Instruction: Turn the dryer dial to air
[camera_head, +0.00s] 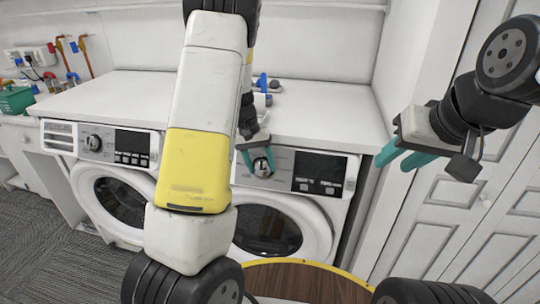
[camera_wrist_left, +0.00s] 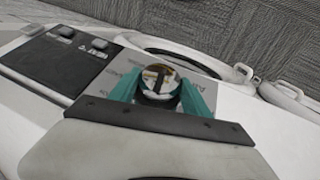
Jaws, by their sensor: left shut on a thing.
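The dryer (camera_head: 318,200) is the right of two white front-loading machines under the white counter. Its round silver dial (camera_head: 262,167) sits on the control panel, left of the dark display. My left gripper (camera_head: 257,158) reaches down to the dial, with its teal fingers on either side of it. In the left wrist view the dial (camera_wrist_left: 160,82) lies between the two teal fingertips, and the gripper (camera_wrist_left: 158,92) is shut on it. My right gripper (camera_head: 396,155) is open and empty, in the air right of the dryer.
The other machine (camera_head: 112,185) stands to the left with its own dial. Blue and grey items (camera_head: 264,84) lie on the counter (camera_head: 315,115) behind my left arm. A green container (camera_head: 15,99) is at the far left.

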